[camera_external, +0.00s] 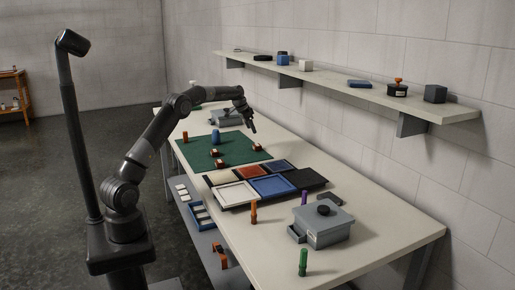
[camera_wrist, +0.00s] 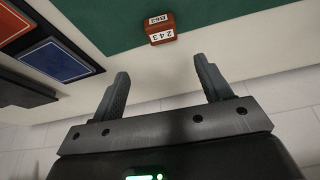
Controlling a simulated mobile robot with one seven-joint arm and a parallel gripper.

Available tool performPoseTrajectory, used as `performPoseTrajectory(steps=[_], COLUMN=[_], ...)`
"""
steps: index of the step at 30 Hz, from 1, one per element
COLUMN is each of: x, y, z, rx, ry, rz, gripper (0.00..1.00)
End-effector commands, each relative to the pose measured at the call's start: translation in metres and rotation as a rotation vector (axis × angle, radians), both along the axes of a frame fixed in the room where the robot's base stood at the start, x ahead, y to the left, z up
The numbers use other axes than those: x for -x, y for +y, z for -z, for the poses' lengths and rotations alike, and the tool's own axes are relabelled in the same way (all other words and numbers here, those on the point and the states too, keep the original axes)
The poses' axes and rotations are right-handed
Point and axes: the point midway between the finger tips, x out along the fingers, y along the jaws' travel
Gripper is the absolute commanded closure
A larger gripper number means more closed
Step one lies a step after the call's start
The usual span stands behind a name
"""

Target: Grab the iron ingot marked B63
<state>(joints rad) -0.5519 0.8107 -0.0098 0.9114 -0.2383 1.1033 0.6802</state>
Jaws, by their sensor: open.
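A small reddish-brown block (camera_wrist: 160,29) with white labels lies near the edge of the green mat (camera_wrist: 110,20) in the wrist view. Its front label reads like 243; the smaller top label is upside down and looks like B63, but is too small to be sure. In the external view several small dark blocks with pale labels sit on the mat, one at its right edge (camera_external: 257,147); their markings are unreadable there. My gripper (camera_wrist: 162,70) is open and empty, and the block appears beyond its fingertips, not between them. In the external view my gripper (camera_external: 250,125) is above the table's far part.
A blue vase-like object (camera_external: 215,137) and an orange cylinder (camera_external: 185,137) stand on the mat. Coloured trays (camera_external: 234,194) lie nearer the camera. A grey box (camera_external: 322,232) and upright coloured cylinders stand at the front. A wall shelf (camera_external: 345,88) runs along the right.

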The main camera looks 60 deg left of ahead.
Motion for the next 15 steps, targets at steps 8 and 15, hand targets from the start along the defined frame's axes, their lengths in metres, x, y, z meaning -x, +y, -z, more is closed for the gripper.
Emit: performPoseTrajectory(steps=[8, 15], x=[-0.010, -0.022], y=[0.002, 0.001], z=[0.029, 0.055], rx=[0.002, 0.001], ry=[0.003, 0.000], rz=[0.002, 0.001], gripper=[0.29, 0.29])
